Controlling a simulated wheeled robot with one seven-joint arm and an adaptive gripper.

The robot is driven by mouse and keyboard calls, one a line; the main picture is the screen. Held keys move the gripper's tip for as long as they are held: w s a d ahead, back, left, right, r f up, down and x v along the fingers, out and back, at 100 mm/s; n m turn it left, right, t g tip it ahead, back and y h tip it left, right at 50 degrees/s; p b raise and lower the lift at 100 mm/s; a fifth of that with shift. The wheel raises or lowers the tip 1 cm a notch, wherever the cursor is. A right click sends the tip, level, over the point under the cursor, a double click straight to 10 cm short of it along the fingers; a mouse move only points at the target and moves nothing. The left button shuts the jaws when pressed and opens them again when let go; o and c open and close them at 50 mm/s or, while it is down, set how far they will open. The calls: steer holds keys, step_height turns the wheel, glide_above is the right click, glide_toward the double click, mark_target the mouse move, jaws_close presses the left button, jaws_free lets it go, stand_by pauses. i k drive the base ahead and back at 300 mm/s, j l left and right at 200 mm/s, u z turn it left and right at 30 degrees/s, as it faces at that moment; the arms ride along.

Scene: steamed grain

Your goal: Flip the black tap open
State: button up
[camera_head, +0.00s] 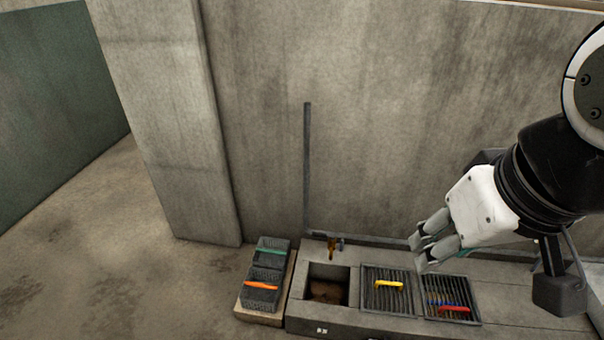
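A small tap (331,248) in a brownish tone stands at the back edge of the sink basin (310,300), against the wall. A small dark bluish piece (340,244) is just right of it; I cannot tell which part is the black tap's handle or how it is turned. My gripper (420,253) comes in from the right and points down-left, in the picture well to the right of the tap and over the second rack. Its two fingers are apart, with nothing seen between them.
Two dark slatted racks lie right of the basin, with a yellow-handled item (389,285) and a red-handled item (454,309). A vertical pipe (307,165) runs up the wall. The floor at left is clear.

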mark_target(332, 236)
steer(key=i, duration=0.5)
steer(key=k, duration=1)
steer(key=i+j, duration=1.25)
steer(key=j+u, duration=0.05)
steer(key=j, duration=0.05)
